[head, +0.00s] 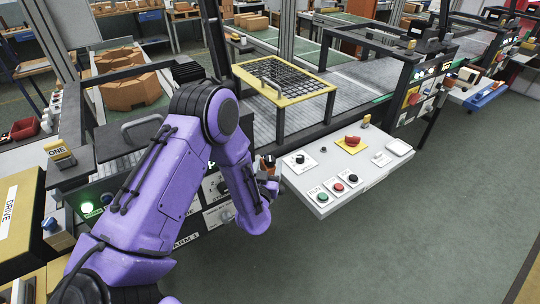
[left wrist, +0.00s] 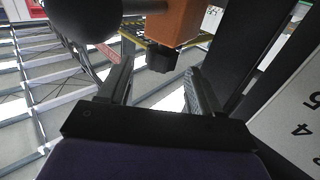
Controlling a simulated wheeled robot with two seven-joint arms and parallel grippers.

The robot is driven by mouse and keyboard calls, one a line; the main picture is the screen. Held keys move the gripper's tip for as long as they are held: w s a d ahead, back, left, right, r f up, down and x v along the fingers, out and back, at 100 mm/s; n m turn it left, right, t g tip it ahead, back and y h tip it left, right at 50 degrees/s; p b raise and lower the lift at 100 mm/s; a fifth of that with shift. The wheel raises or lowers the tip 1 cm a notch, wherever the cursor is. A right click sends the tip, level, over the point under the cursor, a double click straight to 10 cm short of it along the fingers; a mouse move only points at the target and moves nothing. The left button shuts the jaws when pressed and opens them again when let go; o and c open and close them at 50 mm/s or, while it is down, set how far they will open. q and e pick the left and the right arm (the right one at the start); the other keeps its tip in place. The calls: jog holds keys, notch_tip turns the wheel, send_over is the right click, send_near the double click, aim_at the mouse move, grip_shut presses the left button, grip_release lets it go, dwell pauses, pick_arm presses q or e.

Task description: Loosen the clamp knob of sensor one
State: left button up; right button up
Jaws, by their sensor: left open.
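In the left wrist view an orange block (left wrist: 178,22) carries a small black knob (left wrist: 161,59) on its near end. My left gripper (left wrist: 158,75) is open, with one finger on each side of the knob and a gap to both. In the head view my left gripper (head: 268,180) is at the near side of the line, by the left edge of the white control panel, partly hidden by my purple arm. A small orange and black part (head: 267,162) shows just above it. A yellow block marked ONE (head: 60,152) stands far left. My right gripper is not seen.
The white control panel (head: 335,208) has a red stop button (head: 352,141), a black dial (head: 299,158) and several push buttons. A yellow-framed mesh guard (head: 283,83) stands behind. A dark ball (left wrist: 88,15) is close in the left wrist view. Floor at right is clear.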

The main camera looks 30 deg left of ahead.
aim_at(269, 163)
pick_arm(q)
jog(key=x, duration=0.3)
jog(key=shift+w+a+p, duration=0.2)
jog(key=shift+w+p, duration=0.15)
jog(key=shift+p, duration=0.05)
jog(key=c, duration=1)
jog(key=shift+o, duration=0.2)
jog(key=shift+f, duration=0.1)
